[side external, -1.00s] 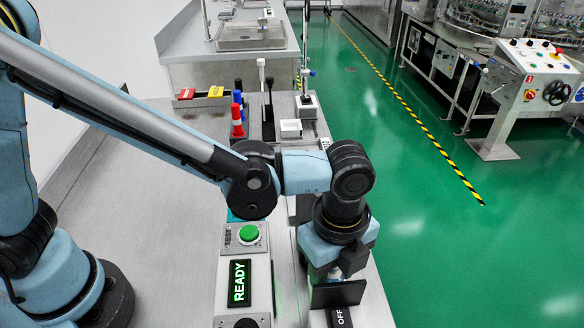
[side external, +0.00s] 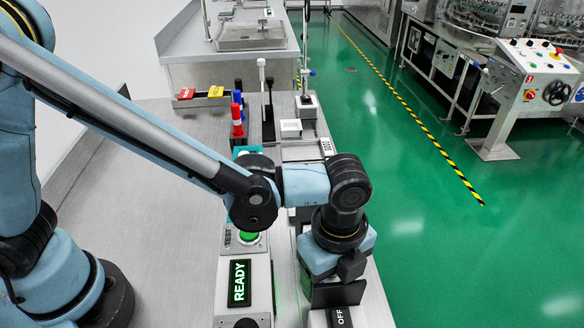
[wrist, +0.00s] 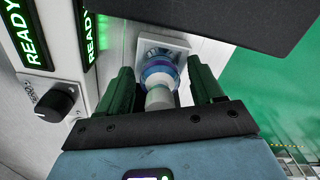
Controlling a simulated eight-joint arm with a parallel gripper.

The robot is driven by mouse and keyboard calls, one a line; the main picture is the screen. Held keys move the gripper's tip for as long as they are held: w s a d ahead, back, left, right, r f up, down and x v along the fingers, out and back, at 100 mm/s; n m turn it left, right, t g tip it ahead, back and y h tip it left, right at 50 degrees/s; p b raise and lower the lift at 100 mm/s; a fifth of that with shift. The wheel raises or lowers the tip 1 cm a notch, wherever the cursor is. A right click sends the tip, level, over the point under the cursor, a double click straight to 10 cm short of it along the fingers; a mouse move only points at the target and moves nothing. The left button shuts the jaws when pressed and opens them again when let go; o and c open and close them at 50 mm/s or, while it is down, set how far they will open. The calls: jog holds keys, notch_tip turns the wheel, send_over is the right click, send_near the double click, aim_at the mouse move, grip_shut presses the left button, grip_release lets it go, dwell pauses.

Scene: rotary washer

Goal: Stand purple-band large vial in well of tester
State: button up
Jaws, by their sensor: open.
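In the wrist view the large vial (wrist: 160,76) has a pale cap toward me and a blue-purple band below it. It is between the fingers of my gripper (wrist: 162,84), which are open with a gap on each side. The vial's lower end meets a pale square block (wrist: 180,44); how deep it sits is hidden. The tester (side external: 243,262) has a lit READY display and a black dial (wrist: 54,102). In the side view my gripper (side external: 338,268) hangs just right of the tester, and its fingertips and the vial are hidden.
A dark panel (side external: 337,294) stands close to my gripper, above an OFF label (side external: 341,318). A green TEST button (side external: 249,238) lies under my arm. Red and blue-topped items (side external: 237,119) stand farther back. The bench at left is clear.

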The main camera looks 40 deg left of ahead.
notch_tip(320, 180, up, 12)
jog(key=shift+f, duration=0.1)
jog(key=shift+a+r, duration=0.15)
jog(key=shift+r, duration=0.1)
jog(key=a+f+n+t, duration=0.1)
jog(key=a+n+t, duration=0.6)
jog(key=a+n, duration=1.5)
jog(key=a, duration=0.5)
jog(key=shift+w+a+f, duration=0.15)
jog(key=shift+a+f, duration=0.2)
